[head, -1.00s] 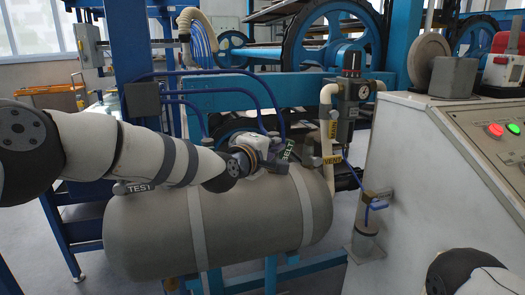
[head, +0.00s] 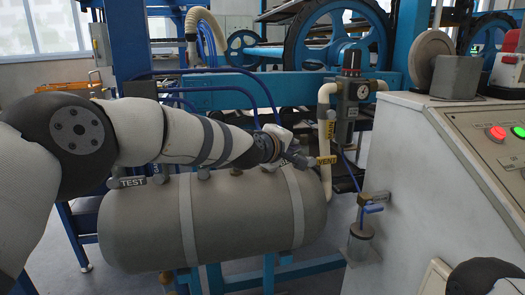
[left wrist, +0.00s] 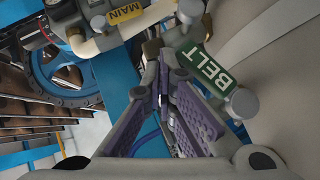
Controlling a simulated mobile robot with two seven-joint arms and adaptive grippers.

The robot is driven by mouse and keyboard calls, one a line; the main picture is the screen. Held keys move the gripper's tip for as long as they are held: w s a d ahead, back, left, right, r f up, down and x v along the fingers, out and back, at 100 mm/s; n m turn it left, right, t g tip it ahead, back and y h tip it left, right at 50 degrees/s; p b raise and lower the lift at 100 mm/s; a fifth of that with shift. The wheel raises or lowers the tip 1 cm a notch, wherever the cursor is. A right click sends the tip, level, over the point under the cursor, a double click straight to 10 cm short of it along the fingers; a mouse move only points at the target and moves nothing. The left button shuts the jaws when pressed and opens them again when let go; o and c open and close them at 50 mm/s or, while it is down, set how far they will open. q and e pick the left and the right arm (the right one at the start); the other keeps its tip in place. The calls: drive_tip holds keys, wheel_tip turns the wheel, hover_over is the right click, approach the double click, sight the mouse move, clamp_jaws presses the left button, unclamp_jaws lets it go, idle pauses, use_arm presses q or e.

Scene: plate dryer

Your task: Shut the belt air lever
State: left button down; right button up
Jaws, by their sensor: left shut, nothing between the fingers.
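The belt air lever, with its green BELT label (left wrist: 212,70), shows in the left wrist view just right of my left gripper's fingertips (left wrist: 164,72). The fingers are shut with nothing between them and point at the pipework by the lever's pivot. I cannot tell if they touch it. In the head view my left gripper (head: 284,147) is over the right end of the grey air tank (head: 240,222). The BELT label cannot be read there, as the gripper covers that spot. My right gripper is out of view.
The TEST lever (head: 132,182) is on the tank's left. A control console (head: 430,160) stands at the right. A blue-handled valve (head: 373,208) is beside it.

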use_arm(q)
drive_tip(key=shift+w+d+f, duration=0.15)
drive_tip(key=shift+d+f, duration=0.3)
drive_tip(key=shift+f, duration=0.1)
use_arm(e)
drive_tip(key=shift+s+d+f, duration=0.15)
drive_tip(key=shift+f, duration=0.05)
use_arm(q)
drive_tip(key=shift+d+f, duration=0.1)
idle(1.2)
drive_tip(key=s+r+p, duration=0.4)
drive_tip(key=s+r, duration=0.3)
drive_tip(key=r, duration=0.4)
drive_tip(key=shift+s, duration=0.2)
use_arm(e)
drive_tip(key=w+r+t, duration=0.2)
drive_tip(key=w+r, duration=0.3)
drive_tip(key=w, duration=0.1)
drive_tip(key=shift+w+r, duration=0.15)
use_arm(q)
drive_tip(key=shift+f, duration=0.1)
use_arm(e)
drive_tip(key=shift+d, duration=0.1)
